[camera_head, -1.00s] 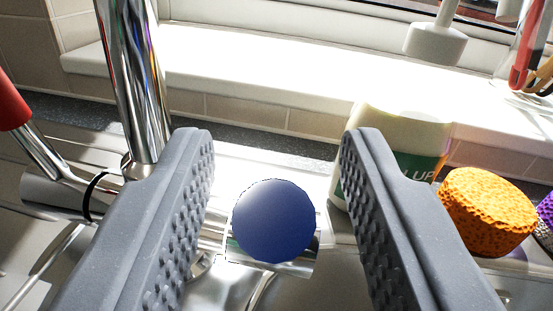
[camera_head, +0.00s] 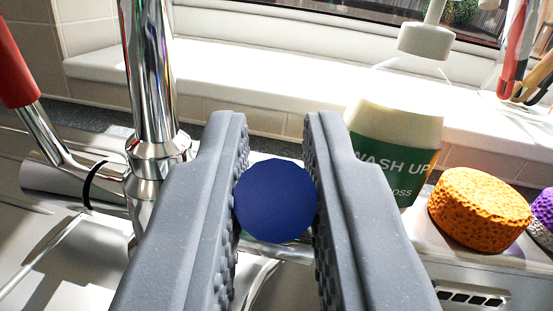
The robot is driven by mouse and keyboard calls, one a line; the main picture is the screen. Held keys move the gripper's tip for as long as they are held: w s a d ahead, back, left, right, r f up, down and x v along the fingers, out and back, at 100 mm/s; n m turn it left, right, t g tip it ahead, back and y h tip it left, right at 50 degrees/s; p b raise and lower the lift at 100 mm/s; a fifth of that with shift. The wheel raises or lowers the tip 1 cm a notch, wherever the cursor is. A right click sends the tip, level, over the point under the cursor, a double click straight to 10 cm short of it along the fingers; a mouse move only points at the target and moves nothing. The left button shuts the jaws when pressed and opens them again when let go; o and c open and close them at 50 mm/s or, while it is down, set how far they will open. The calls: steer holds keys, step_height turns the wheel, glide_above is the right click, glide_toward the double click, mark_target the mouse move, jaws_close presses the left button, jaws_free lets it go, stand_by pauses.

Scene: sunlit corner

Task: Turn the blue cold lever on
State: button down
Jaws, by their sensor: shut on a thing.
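The blue cold lever (camera_head: 274,201) shows as a round dark blue knob end facing the camera, in the middle of the view. My gripper (camera_head: 278,185) is shut on it, with one grey studded finger touching each side. The lever's stem and base behind the knob are mostly hidden by the knob and my fingers. The chrome tap (camera_head: 152,90) stands upright just left of my left finger. The red lever (camera_head: 18,70) is at the far left, raised on a chrome stem.
A wash-up bottle (camera_head: 393,150) stands just right of my right finger. An orange sponge (camera_head: 480,208) and a purple one (camera_head: 544,212) sit farther right. A white windowsill (camera_head: 270,85) runs behind. Utensils hang at the upper right.

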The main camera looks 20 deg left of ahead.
steer(key=c, duration=1.4)
jaws_free()
steer(key=shift+d, duration=0.1)
steer(key=shift+o, duration=0.2)
steer(key=shift+s+d+p, duration=0.2)
steer(key=shift+s+p, duration=0.1)
steer(key=shift+s, duration=0.3)
steer(key=p+v, duration=0.1)
steer(key=v, duration=0.5)
steer(key=shift+f+p, duration=0.2)
steer(key=shift+p, duration=0.1)
steer(key=shift+s, duration=0.1)
steer(key=shift+r, duration=0.1)
